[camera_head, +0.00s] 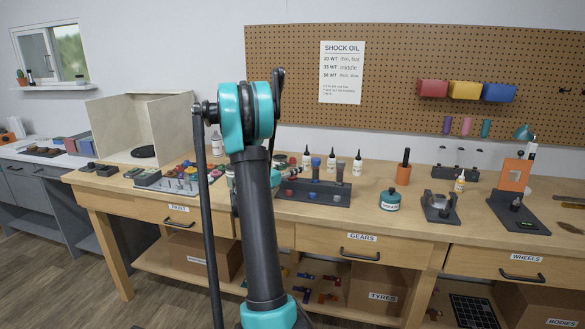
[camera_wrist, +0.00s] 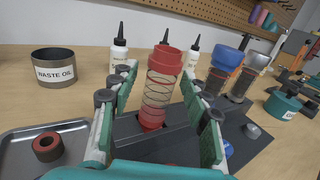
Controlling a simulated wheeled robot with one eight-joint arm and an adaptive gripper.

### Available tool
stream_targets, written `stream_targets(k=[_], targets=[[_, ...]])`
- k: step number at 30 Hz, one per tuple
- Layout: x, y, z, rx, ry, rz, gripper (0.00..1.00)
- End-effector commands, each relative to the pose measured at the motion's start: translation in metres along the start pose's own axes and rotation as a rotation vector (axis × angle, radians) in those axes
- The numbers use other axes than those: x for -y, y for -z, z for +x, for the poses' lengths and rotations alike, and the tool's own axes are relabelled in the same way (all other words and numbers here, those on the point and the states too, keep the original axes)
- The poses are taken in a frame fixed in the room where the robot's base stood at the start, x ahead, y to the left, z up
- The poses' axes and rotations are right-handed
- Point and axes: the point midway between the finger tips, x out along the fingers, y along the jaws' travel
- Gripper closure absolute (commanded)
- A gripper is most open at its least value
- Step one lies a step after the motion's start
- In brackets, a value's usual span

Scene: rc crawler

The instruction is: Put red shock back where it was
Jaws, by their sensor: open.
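The red shock (camera_wrist: 160,88) has a red cup-like top and a coil spring around its body. In the wrist view it stands at the left end of the dark rack (camera_wrist: 170,148), its lower end at the rack's dark top; how deep it sits I cannot tell. My gripper (camera_wrist: 159,72) is open, with one finger on each side of the red shock; a gap shows on both sides near the top. A blue-topped shock (camera_wrist: 219,78) and a grey-topped shock (camera_wrist: 241,80) stand to the right in the same rack. In the head view my arm hides much of my gripper.
Bottles (camera_wrist: 118,55) with dark tips stand behind the rack. A waste oil cup (camera_wrist: 54,68) and a grey tray (camera_wrist: 30,145) holding a dark red ring are to the left. A teal jar (camera_wrist: 283,103) stands right. Bare bench lies between the rack and jar (camera_head: 390,199).

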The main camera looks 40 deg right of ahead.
Motion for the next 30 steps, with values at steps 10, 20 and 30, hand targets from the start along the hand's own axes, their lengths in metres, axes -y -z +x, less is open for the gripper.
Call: stream_targets(k=[10, 20, 30], targets=[[0.002, 0.007, -0.066, 0.0, -0.005, 0.0, 0.53], [0.003, 0.007, -0.137, 0.0, -0.005, 0.0, 0.53], [0.004, 0.008, -0.173, 0.0, -0.001, 0.0, 0.53]])
